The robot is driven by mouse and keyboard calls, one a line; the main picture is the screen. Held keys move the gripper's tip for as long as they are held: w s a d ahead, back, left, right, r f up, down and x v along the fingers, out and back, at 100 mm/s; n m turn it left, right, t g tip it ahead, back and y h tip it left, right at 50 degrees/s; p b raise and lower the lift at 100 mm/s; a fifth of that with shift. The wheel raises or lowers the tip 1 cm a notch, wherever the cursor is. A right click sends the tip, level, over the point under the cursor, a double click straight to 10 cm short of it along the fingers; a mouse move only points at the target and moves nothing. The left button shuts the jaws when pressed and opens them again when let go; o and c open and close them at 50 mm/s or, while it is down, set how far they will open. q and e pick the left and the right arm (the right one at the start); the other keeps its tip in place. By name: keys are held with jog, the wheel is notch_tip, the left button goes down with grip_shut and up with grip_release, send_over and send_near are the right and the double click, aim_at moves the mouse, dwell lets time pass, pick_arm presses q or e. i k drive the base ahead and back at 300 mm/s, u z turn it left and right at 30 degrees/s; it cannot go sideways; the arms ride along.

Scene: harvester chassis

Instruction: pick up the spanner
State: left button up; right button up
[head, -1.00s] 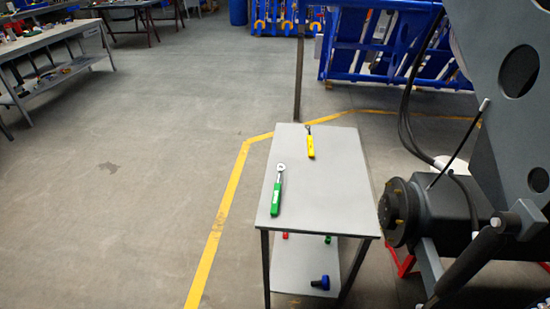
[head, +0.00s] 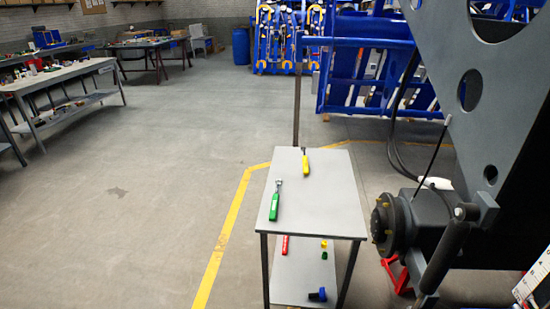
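Two long-handled tools lie on the grey top of a small table (head: 318,208) in the head view. One has a green handle and a metal head (head: 275,202) and lies near the left edge. The other has a yellow handle and a dark head (head: 305,163) and lies near the far edge. I cannot tell for sure which of them is the spanner. Neither of my grippers is in view.
The lower shelf (head: 290,285) holds a red item (head: 285,245), small yellow and green items and a blue-black one (head: 317,295). A dark machine with a hub (head: 384,225) stands close on the right. The floor left of the yellow line (head: 222,245) is clear.

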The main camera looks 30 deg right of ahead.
aim_at(304, 158)
jog(key=u, duration=0.3)
jog(key=i, duration=1.6)
jog(key=z, duration=0.35)
jog(key=i, duration=1.05)
jog(key=z, duration=1.5)
jog(key=i, duration=0.8)
jog(key=z, duration=0.8)
